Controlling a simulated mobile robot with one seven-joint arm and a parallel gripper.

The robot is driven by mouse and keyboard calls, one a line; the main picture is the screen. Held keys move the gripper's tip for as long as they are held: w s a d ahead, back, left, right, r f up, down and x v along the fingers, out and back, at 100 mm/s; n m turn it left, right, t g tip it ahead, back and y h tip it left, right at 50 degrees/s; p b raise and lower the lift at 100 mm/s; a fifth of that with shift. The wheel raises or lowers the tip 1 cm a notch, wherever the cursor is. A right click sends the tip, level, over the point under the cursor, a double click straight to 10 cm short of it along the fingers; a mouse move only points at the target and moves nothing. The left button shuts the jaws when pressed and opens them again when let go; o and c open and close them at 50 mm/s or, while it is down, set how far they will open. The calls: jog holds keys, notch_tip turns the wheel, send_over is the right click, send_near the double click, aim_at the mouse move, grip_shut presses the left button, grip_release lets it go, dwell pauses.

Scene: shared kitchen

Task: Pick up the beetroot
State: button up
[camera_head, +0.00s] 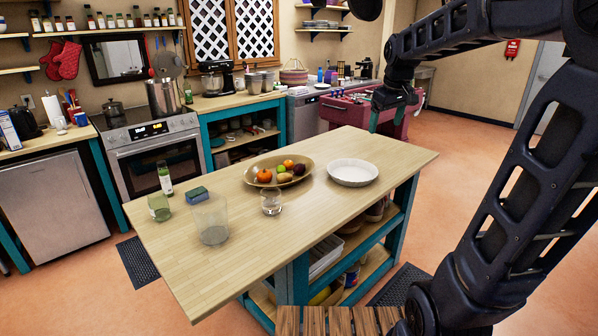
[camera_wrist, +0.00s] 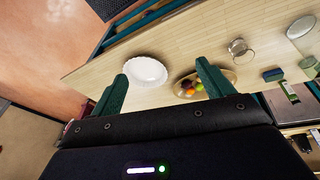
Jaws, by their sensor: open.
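The beetroot (camera_head: 299,169) is a small, dark purple round thing. It lies at the right side of a shallow oval tan bowl (camera_head: 253,181) on the wooden island, among other fruit and vegetables. My gripper (camera_head: 389,108) is in the air beyond the far right part of the island, well away from the bowl. In the wrist view my gripper (camera_wrist: 162,72) shows two green fingers wide apart with nothing between them. The bowl (camera_wrist: 176,91) is by the right finger there, farther off. The beetroot is too small to make out surely in that view.
In the bowl are an orange (camera_head: 264,175), a green fruit (camera_head: 282,169) and others. A white dish (camera_head: 352,172) stands right of the bowl. The island's right end is bare.

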jog(key=w+a+n, duration=0.3)
jog(key=w+a, duration=0.2)
jog(key=w, duration=0.8)
jog(key=n+g, duration=0.3)
jog(key=n, duration=0.7)
send_over(299, 167)
jog(key=w, duration=0.2)
notch_tip(299, 167, down, 25)
jog(key=shift+w+r, duration=0.1)
jog(key=shift+a+f+n, duration=0.1)
jog(key=shift+f+n, duration=0.2)
jog(key=shift+f, duration=0.15)
notch_tip(299, 167, down, 5)
jog(key=shift+r, duration=0.1)
jog(key=shift+s+f, duration=0.15)
jog(key=shift+f, duration=1.2)
jog(key=shift+s+f, duration=0.15)
jog(key=shift+f, duration=1.15)
jog(key=c, duration=1.1)
